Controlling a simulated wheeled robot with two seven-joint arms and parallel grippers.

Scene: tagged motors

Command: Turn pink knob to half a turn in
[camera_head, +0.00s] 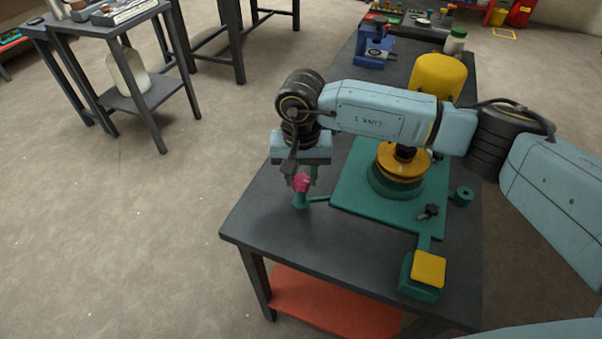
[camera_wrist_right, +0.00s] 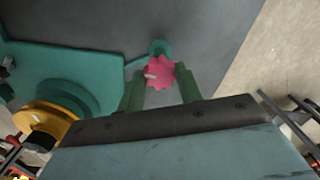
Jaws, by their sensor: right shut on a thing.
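The pink knob (camera_head: 302,183) sits on a small green post at the left side of the green base plate (camera_head: 345,195). It is lobed and has a pale pointer mark, seen in the right wrist view (camera_wrist_right: 161,73), where the mark points left. My right gripper (camera_head: 301,178) reaches down from above and is shut on the pink knob, with one green finger on each side of it. In the wrist view the right gripper's fingers (camera_wrist_right: 160,84) flank the knob. My left gripper is not in view.
A yellow and green turntable (camera_head: 401,165) stands on the plate, with a yellow cylinder (camera_head: 438,77) behind. A yellow-topped green box (camera_head: 428,270) is at the front. A blue vise-like device (camera_head: 375,47) stands at the back. The front left of the dark table (camera_head: 262,222) is clear.

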